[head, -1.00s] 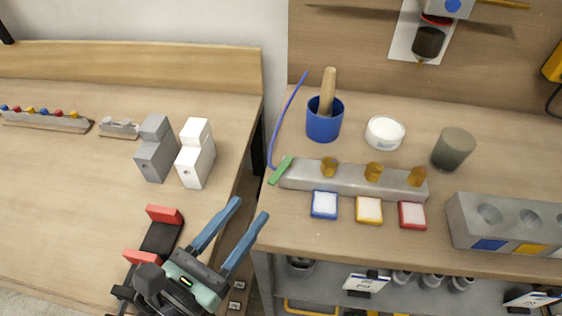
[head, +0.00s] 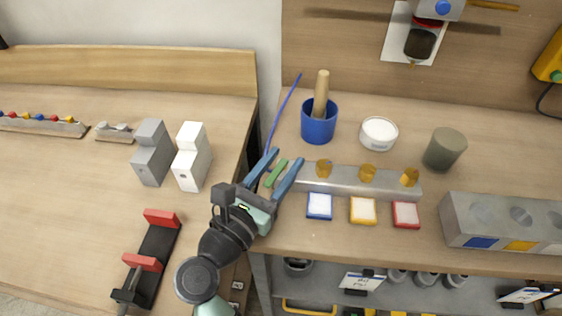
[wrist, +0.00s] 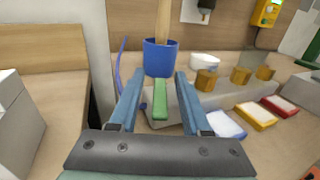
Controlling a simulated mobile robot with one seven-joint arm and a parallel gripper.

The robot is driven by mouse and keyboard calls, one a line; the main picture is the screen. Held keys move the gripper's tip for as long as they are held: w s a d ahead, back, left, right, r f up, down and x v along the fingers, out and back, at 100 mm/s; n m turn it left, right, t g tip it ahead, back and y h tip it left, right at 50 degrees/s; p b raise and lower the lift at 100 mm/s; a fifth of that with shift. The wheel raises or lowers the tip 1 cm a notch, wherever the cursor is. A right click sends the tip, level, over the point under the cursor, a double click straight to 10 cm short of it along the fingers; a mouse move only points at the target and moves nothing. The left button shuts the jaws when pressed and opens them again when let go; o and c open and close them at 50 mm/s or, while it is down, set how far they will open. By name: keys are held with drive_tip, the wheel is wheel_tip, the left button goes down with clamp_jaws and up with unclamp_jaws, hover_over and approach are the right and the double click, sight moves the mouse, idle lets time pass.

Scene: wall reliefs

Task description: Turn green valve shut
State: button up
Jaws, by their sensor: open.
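The green valve handle (head: 275,172) is a small flat bar at the left end of a grey block (head: 345,182) on the right-hand bench. My gripper (head: 274,168) is open, with one blue finger on each side of the green handle. In the wrist view the green handle (wrist: 160,99) stands between the two fingers, with a gap on both sides. The block's left end is partly hidden by the right finger.
A blue cup (head: 318,122) with a wooden pestle stands just behind the handle, beside a thin blue tube (head: 283,112). Blue, yellow and red framed pads (head: 363,210) lie in front of the block. Grey and white stepped blocks (head: 191,158) stand on the left bench.

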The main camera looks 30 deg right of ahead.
clamp_jaws()
idle(0.3)
drive_tip(key=shift+s+d+r+n+t+y+p, duration=0.15)
drive_tip(key=shift+n+t+y+p, duration=0.55)
drive_tip(key=shift+t+p, duration=0.2)
drive_tip(key=shift+n+t+y+p, duration=0.7)
drive_tip(key=shift+t+y+p, duration=0.1)
drive_tip(key=shift+p, duration=0.05)
drive_tip(key=shift+n+t+y+p, duration=0.5)
drive_tip(key=shift+y+p, duration=0.1)
drive_tip(key=shift+p, duration=0.05)
drive_tip(key=shift+n+t+y, duration=0.3)
drive_tip(key=shift+y, duration=0.1)
drive_tip(key=shift+f, duration=0.2)
